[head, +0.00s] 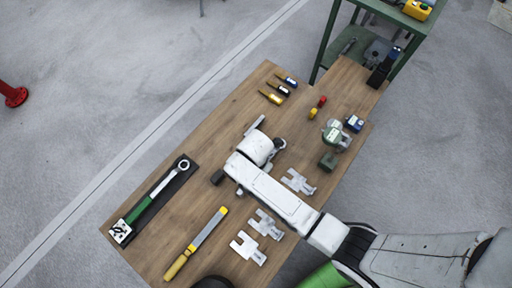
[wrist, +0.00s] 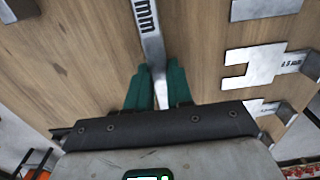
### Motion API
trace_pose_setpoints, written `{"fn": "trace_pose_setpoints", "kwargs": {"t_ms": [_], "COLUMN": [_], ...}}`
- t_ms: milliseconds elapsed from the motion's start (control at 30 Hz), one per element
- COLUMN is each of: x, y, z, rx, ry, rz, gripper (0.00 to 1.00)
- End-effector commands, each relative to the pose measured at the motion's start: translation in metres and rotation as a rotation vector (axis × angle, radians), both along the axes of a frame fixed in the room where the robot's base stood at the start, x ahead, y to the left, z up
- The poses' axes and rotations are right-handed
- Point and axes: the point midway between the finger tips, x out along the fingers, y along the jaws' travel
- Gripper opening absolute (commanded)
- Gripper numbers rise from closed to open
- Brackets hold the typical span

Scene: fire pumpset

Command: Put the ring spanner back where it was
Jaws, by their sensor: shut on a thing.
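The ring spanner (wrist: 148,38) is a grey metal bar with black "mm" lettering in the wrist view. My gripper (wrist: 153,74) is shut on it, with its two green fingers on either side of the shaft. The spanner runs from the fingers up out of the top of the picture, so its far end is out of sight there. Wood tabletop shows behind it. I cannot tell whether the spanner touches the table. In the head view my arm lies across the middle of the wooden table (head: 150,235) and hides the jaws. The spanner is not clearly told there.
A yellow-handled file (head: 195,243) lies nearby. Notched metal plates (head: 265,224) lie beside my arm. Small screwdriver-like tools (head: 287,80) and a green device (head: 336,134) lie farther back.

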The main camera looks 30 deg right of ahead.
Motion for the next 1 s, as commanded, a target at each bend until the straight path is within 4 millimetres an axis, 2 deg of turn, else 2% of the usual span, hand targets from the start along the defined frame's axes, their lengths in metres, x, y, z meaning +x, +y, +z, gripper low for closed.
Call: {"fn": "trace_pose_setpoints", "kwargs": {"t_ms": [200, 233, 500, 833, 1000], "x": [0.0, 0.0, 0.0, 0.0, 0.0], "y": [0.0, 0.0, 0.0, 0.0, 0.0], "z": [-0.003, -0.003, -0.003, 0.004, 0.03], "rx": [0.0, 0.0, 0.0, 0.0, 0.001], "ry": [0.0, 0.001, 0.001, 0.0, -0.002], "rz": [0.0, 0.0, 0.0, 0.0, 0.0], "gripper": [0.0, 0.22, 0.46, 0.46, 0.46]}}
